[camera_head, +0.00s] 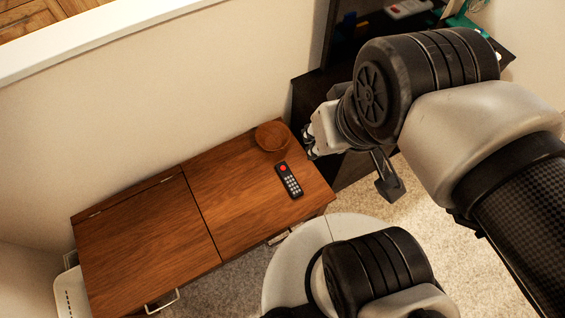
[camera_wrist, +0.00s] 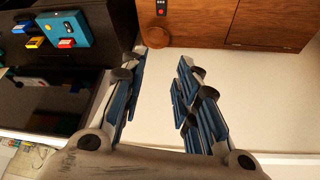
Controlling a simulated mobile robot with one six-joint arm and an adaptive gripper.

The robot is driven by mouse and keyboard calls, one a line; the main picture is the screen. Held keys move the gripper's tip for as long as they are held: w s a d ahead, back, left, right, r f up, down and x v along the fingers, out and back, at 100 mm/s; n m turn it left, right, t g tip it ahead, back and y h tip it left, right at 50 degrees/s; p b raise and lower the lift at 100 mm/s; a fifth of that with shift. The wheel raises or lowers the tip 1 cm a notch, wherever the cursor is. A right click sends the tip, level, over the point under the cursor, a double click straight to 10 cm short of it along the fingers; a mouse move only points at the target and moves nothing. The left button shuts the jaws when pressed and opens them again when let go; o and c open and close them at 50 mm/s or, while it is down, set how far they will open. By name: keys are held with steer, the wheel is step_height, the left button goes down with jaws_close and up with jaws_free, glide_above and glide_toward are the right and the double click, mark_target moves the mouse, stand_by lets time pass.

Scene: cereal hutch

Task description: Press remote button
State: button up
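The black remote (camera_head: 291,185), with a red button near one end and pale keys, lies on the right half of the brown wooden cabinet top. In the wrist view the remote (camera_wrist: 160,8) is cut off by the top edge, and its red button shows there. My gripper (camera_head: 310,142) is above and to the right of the remote in the head view, apart from it. In the wrist view the two blue-padded fingers of my gripper (camera_wrist: 160,64) are spread with nothing between them.
A round wooden bowl (camera_head: 272,136) stands near the remote, at the cabinet's wall side. The wooden cabinet top (camera_head: 150,235) is clear on its left half. A dark cabinet (camera_wrist: 52,95) with a blue box (camera_wrist: 64,31) and small coloured items stands close by.

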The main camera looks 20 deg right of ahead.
jaws_close()
stand_by(1.4)
